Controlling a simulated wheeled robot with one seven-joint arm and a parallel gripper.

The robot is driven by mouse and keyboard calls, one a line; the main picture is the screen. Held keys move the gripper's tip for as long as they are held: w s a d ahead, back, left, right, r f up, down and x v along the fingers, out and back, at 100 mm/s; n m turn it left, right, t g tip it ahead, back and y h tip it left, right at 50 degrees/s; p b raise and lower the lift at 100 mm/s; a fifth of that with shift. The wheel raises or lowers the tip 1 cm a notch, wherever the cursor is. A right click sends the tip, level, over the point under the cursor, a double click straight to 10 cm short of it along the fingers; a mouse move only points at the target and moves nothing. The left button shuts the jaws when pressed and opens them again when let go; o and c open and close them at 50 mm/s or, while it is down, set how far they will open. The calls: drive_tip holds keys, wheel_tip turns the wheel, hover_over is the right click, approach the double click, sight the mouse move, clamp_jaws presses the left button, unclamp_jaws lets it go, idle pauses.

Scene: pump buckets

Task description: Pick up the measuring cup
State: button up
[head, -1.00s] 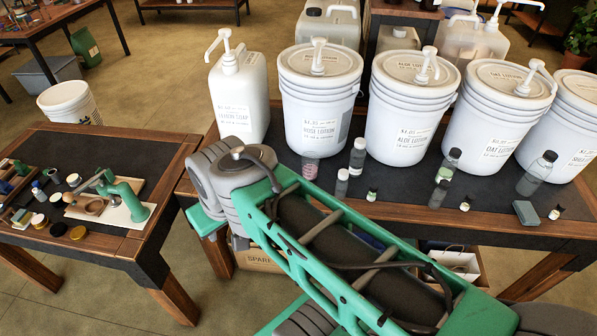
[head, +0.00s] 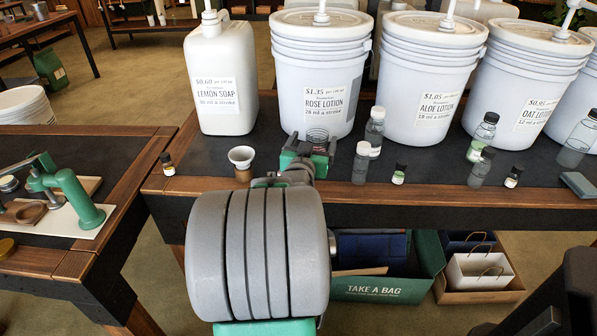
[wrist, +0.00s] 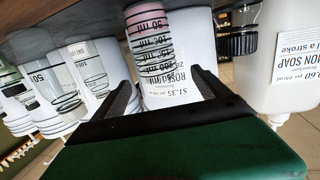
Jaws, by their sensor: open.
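The measuring cup is a clear cylinder with dark ml lines and a pinkish end; it stands upside down in the wrist view (wrist: 150,50). In the head view the cup (head: 317,134) is on the dark table mat in front of the rose lotion bucket (head: 318,85), partly hidden by my gripper. My gripper (head: 310,146) is open, low at the table's front edge, pointing at the cup. In the wrist view the cup shows between the two dark fingers (wrist: 160,90).
A lemon soap jug (head: 222,80) stands left of the bucket. A white funnel-shaped cup (head: 242,157) is left of my gripper.

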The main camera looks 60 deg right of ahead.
sight(320, 127)
drive_tip(key=shift+w+d+f, duration=0.2)
drive_tip(key=shift+d+f, duration=0.2)
drive_tip(key=shift+d, duration=0.1)
drive_tip(key=x, duration=0.7)
drive_tip(key=shift+s+d+r, duration=0.1)
drive_tip(key=shift+r, duration=0.3)
clamp_jaws()
